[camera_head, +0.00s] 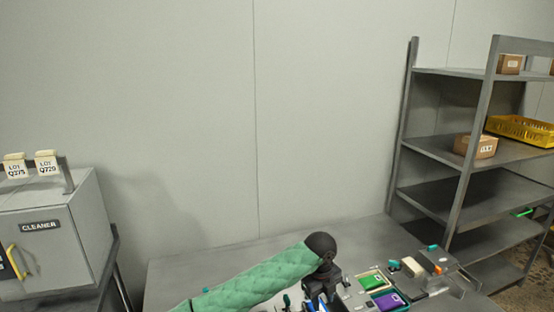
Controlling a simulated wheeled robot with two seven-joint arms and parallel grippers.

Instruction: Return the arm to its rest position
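My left arm, in a green quilted sleeve (250,280), reaches in from the bottom left over the grey table (205,265). Its dark wrist joint sits at the sleeve's end, and my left gripper (322,288) points down from it among small items at the bottom edge. The fingertips are small and mixed with the items behind them, so I cannot tell whether they are open or shut. My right gripper does not show.
Small items lie on the table, among them a green-framed piece (372,281) and a purple one (388,301). A grey cabinet marked CLEANER (45,245) stands at left. A shelf rack (445,150) with boxes and a yellow basket (520,130) stands at right.

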